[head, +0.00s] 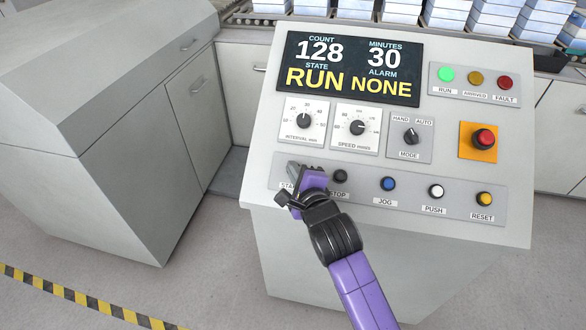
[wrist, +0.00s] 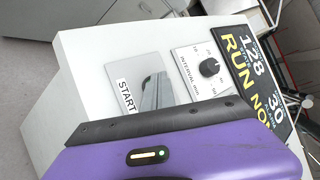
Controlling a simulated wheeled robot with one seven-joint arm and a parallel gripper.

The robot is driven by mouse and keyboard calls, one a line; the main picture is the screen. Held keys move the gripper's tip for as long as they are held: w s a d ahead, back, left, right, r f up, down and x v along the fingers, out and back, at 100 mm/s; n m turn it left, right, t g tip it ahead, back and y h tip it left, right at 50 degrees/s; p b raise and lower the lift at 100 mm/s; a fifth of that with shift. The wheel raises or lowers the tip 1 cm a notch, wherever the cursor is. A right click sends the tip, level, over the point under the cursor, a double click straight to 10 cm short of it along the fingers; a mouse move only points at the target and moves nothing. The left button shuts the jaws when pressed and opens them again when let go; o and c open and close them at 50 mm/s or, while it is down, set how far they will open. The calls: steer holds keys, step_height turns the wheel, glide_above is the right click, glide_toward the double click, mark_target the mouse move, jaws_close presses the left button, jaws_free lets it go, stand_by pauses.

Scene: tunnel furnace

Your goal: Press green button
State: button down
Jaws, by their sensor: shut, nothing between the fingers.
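A sloped control panel (head: 262,150) fills the middle of the head view. My gripper (head: 292,166) is shut and empty, with its fingertips at the START position at the left end of the lower button row. The START label (wrist: 126,96) shows in the wrist view, with my grey fingers (wrist: 157,90) right beside it. No green button shows; the spot by the START label is hidden behind my gripper. I cannot tell whether my fingertips touch the panel. A lit green RUN lamp (head: 446,74) sits at the upper right of the panel.
Beside START are a black STOP button (head: 340,176), a blue JOG button (head: 388,184), a white PUSH button (head: 436,191) and a yellow RESET button (head: 484,199). A red emergency button (head: 483,138) is above them. The display (head: 348,70) reads RUN, NONE, 128 and 30.

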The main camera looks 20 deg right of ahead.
stand_by(0.6)
steer(key=shift+s+a+r+p, duration=0.25)
steer(key=shift+s+r+p, duration=0.2)
steer(key=shift+r, duration=0.15)
steer(key=r, duration=0.1)
steer(key=s+a+r+p, duration=0.1)
steer(key=s+r+p, duration=0.1)
steer(key=r, duration=0.1)
steer(key=shift+s+a, duration=0.15)
steer(key=shift+a, duration=0.2)
stand_by(0.8)
